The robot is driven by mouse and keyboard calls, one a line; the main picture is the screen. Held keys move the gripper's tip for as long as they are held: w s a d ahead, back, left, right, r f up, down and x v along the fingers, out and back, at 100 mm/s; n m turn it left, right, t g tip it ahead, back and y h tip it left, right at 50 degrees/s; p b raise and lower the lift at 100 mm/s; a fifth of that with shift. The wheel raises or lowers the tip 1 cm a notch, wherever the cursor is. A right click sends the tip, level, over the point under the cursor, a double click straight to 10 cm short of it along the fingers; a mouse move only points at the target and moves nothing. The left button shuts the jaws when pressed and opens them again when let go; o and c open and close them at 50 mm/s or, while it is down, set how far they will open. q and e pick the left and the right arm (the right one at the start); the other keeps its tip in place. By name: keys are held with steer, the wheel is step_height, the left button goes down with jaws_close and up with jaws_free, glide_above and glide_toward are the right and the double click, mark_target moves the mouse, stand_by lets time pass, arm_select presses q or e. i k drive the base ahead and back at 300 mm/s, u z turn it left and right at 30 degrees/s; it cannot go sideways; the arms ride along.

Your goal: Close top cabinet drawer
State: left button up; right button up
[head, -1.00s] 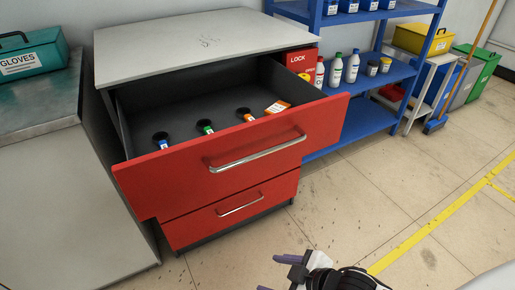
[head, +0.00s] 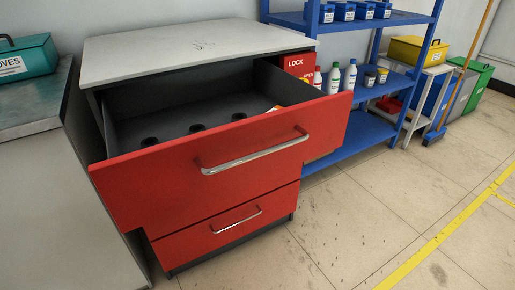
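The cabinet has a light grey top (head: 190,42) and red drawer fronts. In the head view its top drawer (head: 150,185) is pulled far out, with the dark grey inside (head: 225,108) showing. A silver bar handle (head: 255,154) crosses the top drawer's front. Several dark round tops and part of an orange-and-white item show inside; the front panel hides their lower parts. The lower drawer (head: 190,243) is shut and has its own silver handle (head: 237,221). Neither of my grippers is in view.
A blue shelf (head: 385,88) with bottles and boxes stands right of the cabinet. A grey-topped bench (head: 30,105) with a teal box (head: 28,58) stands at the left. The tiled floor (head: 350,220) in front and to the right is clear.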

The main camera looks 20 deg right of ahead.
mark_target(138, 188)
steer(key=z, duration=0.4)
steer(key=i, duration=0.5)
steer(key=z, duration=0.4)
